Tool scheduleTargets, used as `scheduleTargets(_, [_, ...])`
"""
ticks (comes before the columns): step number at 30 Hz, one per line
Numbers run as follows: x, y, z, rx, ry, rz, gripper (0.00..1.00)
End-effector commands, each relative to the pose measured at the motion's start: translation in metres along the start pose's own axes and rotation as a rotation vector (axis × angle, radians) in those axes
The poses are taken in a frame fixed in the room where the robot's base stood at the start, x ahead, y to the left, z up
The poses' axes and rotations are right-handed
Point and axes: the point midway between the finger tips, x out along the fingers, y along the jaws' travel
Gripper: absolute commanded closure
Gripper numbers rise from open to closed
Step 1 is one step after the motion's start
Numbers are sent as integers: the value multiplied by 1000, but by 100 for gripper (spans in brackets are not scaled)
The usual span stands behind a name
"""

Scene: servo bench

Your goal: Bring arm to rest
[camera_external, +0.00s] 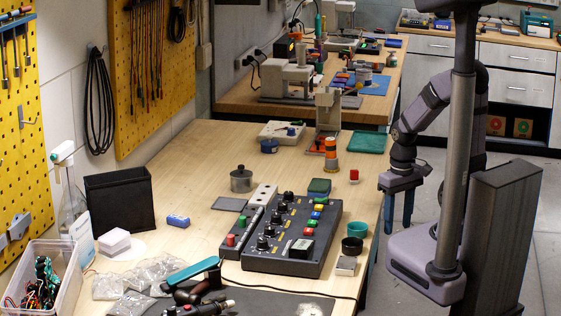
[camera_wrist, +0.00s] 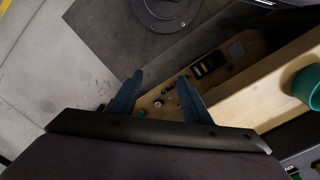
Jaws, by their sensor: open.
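My gripper (camera_external: 397,225) hangs at the right of the external view, beyond the right edge of the wooden bench (camera_external: 200,160). Its two blue fingers point down and stand apart, with nothing visible between them. The arm is folded close to its column. In the wrist view my gripper (camera_wrist: 159,77) also shows open and empty, with grey floor and part of a wooden surface beyond the fingers.
The control box (camera_external: 285,235) with coloured buttons sits on the bench.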

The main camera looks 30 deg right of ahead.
Motion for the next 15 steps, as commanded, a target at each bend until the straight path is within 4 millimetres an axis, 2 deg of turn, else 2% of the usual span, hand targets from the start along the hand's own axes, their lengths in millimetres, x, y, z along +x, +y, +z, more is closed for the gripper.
scheduleTargets(1, [-29,0,0,2,1,1,56])
scheduleTargets(8, [-84,1,0,4,2,2,56])
scheduleTargets(15, [-150,1,0,4,2,2,56])
